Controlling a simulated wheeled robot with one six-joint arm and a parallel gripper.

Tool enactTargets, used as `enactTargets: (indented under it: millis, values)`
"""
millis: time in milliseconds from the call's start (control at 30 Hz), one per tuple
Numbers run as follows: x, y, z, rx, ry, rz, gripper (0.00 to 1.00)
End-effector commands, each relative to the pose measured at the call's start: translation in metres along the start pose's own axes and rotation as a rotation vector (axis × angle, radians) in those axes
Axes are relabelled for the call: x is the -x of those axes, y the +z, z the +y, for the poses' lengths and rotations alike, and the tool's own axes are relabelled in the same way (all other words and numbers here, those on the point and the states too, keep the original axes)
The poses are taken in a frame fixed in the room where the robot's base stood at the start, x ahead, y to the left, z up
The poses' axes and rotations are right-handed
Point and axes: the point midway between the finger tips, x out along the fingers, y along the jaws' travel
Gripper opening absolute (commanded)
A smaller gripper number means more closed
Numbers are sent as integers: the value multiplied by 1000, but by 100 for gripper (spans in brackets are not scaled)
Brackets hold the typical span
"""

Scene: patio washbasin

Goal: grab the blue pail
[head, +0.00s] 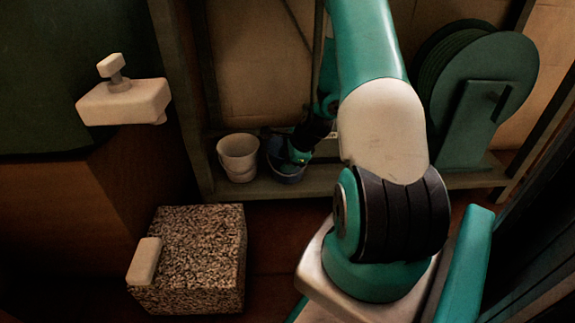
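The blue pail (287,176) stands on the low shelf in the head view, just right of a white pail (238,157). My arm hides much of its upper part and its right side. My gripper (298,156) is at the pail's top, over or just inside its rim. The view is too small and dark to show its fingers, or whether they touch the rim.
The low shelf (400,182) runs along the back wall. A green hose reel (480,85) stands on its right part. A speckled block (195,260) with a pale bar (145,261) is at front left. A white tap-like fitting (123,100) juts out at upper left.

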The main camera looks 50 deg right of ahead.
Motion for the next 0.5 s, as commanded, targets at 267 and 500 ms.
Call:
enactTargets:
  millis: [267, 500]
  values:
    - [0, 0, 0, 0, 0, 0, 0]
    - [0, 0, 0, 0, -1, 0, 0]
